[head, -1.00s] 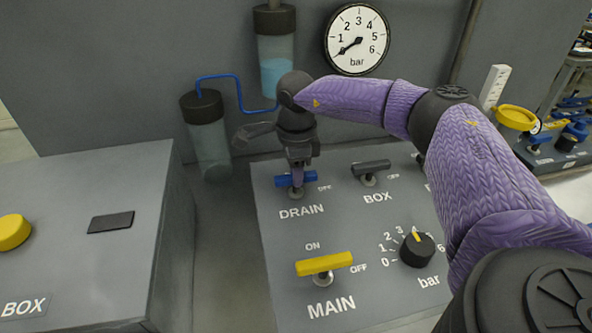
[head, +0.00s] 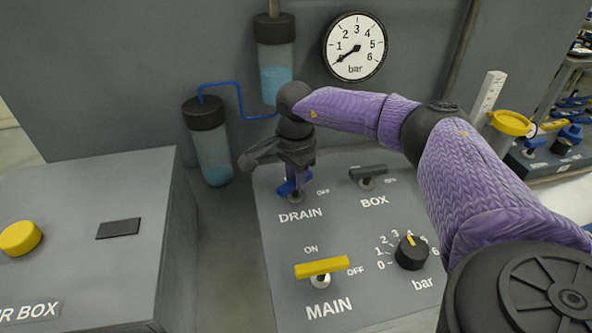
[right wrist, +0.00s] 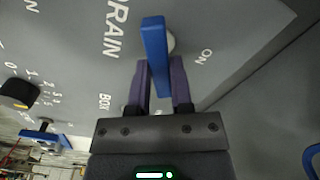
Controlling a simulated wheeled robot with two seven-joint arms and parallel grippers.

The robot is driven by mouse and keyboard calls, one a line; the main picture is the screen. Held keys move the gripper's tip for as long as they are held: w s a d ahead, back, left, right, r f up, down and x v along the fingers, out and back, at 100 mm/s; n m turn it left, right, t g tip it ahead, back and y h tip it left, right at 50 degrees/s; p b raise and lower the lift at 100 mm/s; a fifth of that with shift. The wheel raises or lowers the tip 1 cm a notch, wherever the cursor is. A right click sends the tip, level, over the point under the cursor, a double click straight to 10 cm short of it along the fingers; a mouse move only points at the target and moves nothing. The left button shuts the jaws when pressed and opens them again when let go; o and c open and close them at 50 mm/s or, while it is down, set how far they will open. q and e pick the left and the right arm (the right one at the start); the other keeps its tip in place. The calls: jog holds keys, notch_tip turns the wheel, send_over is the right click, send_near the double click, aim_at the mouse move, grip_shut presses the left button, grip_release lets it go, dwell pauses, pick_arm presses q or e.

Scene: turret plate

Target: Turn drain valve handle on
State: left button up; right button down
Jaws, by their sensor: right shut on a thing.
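The blue drain valve handle (head: 286,188) stands above the DRAIN label on the sloping grey panel (head: 345,225). My right gripper (head: 298,180) reaches down over it and hides part of it. In the right wrist view the handle (right wrist: 153,45) lies between the two purple fingers of my right gripper (right wrist: 161,85), which is shut on it. In the head view the handle is turned at an angle from the OFF label. In the wrist view the ON label is beside the handle. My left gripper is out of view.
A gauge (head: 355,46) hangs behind. A grey box (head: 90,240) stands at the left.

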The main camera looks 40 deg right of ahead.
jog(key=n, duration=0.5)
jog(key=shift+n, duration=0.3)
jog(key=n, duration=0.6)
jog(key=shift+n, duration=0.4)
jog(key=c, duration=0.5)
grip_release()
notch_tip(320, 180, up, 10)
jog(key=shift+p, duration=0.75)
